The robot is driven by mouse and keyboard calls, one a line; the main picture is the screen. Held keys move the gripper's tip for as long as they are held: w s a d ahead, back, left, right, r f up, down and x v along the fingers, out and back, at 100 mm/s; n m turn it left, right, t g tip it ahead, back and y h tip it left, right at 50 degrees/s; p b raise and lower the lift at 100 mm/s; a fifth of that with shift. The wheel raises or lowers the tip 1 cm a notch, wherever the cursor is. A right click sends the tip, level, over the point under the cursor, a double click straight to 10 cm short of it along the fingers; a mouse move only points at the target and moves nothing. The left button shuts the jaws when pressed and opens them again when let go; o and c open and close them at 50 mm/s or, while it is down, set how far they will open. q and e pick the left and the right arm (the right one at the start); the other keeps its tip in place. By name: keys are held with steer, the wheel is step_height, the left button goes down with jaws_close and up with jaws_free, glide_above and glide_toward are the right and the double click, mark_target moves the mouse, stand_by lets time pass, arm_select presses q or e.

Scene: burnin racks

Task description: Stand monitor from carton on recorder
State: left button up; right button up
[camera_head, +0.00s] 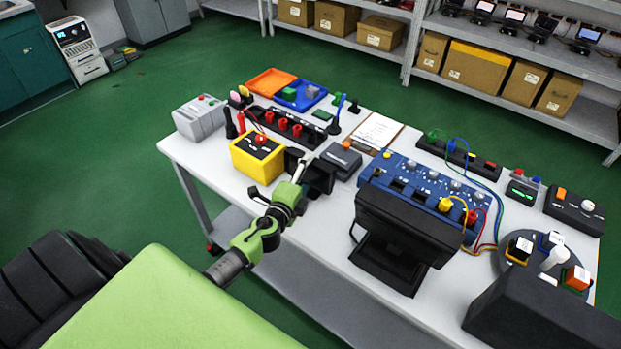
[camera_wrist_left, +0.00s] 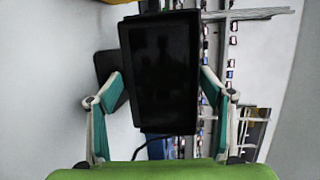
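My left gripper (camera_head: 308,172) reaches over the table's near edge and is shut on a small black monitor (camera_head: 320,179). In the left wrist view the monitor's dark screen (camera_wrist_left: 160,75) sits between the two fingers (camera_wrist_left: 162,78), with a fingertip against each side edge. A dark cable hangs by its lower end. Just behind it on the table is a dark grey box (camera_head: 342,161), possibly the recorder; no label tells. I cannot tell whether the monitor touches anything below. No opened carton shows near the gripper. My right gripper is not in view.
A yellow box (camera_head: 257,157) stands just left of the gripper. A large black monitor-like unit (camera_head: 405,235) and a blue panel (camera_head: 425,190) stand to the right. Red-topped posts (camera_head: 284,124) and trays (camera_head: 300,95) are behind. Closed cartons (camera_head: 475,70) fill the back shelf.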

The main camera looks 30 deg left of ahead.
arm_select(q)
steer(key=c, duration=1)
steer(key=shift+w+r, duration=0.1)
steer(key=shift+c, duration=0.9)
steer(key=shift+r, duration=0.1)
